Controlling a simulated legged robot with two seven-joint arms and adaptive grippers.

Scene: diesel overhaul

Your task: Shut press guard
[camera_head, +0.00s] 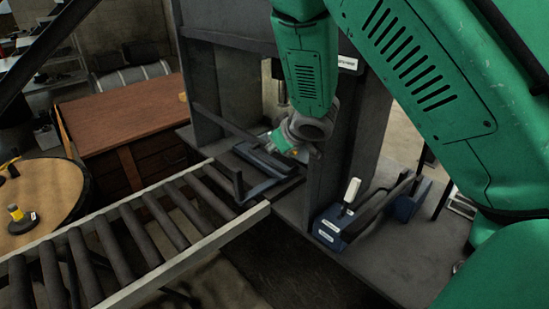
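The press is a dark grey steel frame (222,85) at the upper middle of the head view, with a ram above its bed. I cannot clearly tell which part of it is the guard; a small white label (347,63) sits on the frame near its top right and is too small to read. My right arm comes in from the right, and my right gripper (296,145) is inside the press opening, above a dark blue block on the bed. The forearm and wrist hide much of the gripper and the opening behind it. My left gripper is not in view.
A roller conveyor (190,246) runs from the lower left up to the press. A blue unit (334,227) with a white-handled lever (351,191) stands on the bench right of the press opening. A wooden desk (125,113) and a round table (42,188) are at left.

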